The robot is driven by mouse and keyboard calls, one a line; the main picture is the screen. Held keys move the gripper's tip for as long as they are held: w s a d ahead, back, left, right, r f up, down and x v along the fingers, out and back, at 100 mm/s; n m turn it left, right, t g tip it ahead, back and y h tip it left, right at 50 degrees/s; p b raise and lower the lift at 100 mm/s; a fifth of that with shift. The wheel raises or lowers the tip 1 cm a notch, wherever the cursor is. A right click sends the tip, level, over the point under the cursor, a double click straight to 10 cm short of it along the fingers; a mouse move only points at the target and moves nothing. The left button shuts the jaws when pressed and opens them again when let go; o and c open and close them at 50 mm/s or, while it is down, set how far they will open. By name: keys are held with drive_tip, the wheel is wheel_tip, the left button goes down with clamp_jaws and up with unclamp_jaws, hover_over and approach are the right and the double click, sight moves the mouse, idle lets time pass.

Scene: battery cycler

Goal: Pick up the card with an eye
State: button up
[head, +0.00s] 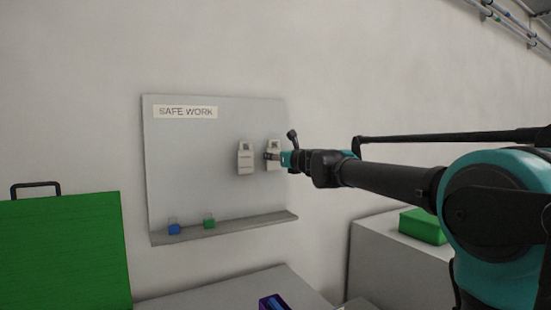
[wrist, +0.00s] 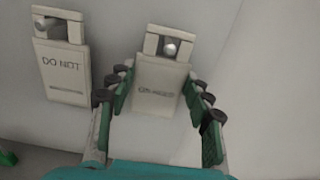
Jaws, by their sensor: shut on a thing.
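Two pale cards hang on the grey board, each with a square eye at the top and a round peg end showing in it. The right card (wrist: 158,75) is between the fingers of my gripper (wrist: 158,92), which is shut on its sides; its small printed line is too blurred to read. In the head view this card (head: 274,145) is partly hidden by my gripper (head: 272,157). The left card (wrist: 62,68) reads "DO NOT" and is apart from my gripper; it also shows in the head view (head: 245,160).
The grey board (head: 195,150) carries a "SAFE WORK" label (head: 185,112). Its lower ledge (head: 255,226) holds a blue item (head: 174,229) and a green item (head: 209,223). A green case (head: 65,250) stands at left. A green box (head: 423,227) lies at right.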

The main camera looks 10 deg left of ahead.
drive_tip(key=v, duration=1.8)
drive_tip(key=shift+r, duration=0.1)
